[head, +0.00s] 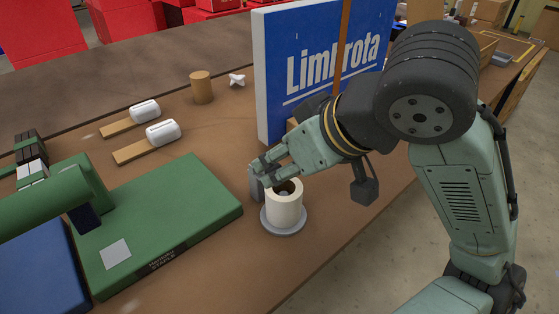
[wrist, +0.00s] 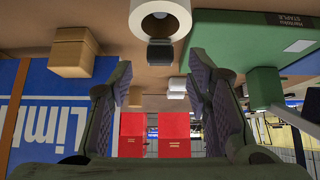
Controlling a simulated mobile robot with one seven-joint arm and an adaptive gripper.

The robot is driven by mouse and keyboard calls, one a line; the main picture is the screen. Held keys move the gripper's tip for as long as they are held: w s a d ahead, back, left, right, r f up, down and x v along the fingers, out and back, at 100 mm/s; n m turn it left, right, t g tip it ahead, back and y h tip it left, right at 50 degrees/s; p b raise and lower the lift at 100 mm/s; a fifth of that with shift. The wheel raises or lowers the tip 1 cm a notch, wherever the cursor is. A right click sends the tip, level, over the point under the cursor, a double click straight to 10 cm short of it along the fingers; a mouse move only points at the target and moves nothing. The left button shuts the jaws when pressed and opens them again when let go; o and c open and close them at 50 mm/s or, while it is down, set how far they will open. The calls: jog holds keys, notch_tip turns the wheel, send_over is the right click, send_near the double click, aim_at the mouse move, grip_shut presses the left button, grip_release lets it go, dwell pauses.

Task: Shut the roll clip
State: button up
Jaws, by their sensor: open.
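A cream roll (head: 284,206) stands upright on a round grey base (head: 283,222) near the table's front edge. It also shows at the top of the wrist view (wrist: 160,20). A grey block, which looks like the roll clip (head: 256,184), stands close behind the roll, partly hidden by my fingers. In the wrist view the clip (wrist: 160,52) is dark grey, beside the roll and in line with the gap between my fingers. I cannot tell its lid position. My gripper (head: 262,170) is open and empty by the clip's top; its two fingers are spread in the wrist view (wrist: 158,85).
A blue Limbrota lightbox panel (head: 330,60) stands right behind my gripper. A green stapler base (head: 160,225) lies to the left of the roll. Two white-capped pieces (head: 162,132) and a tan cylinder (head: 201,87) are farther back. Bare table lies between them.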

jog(key=v, duration=0.9)
jog(key=shift+s+r, duration=0.25)
jog(key=shift+d, duration=0.1)
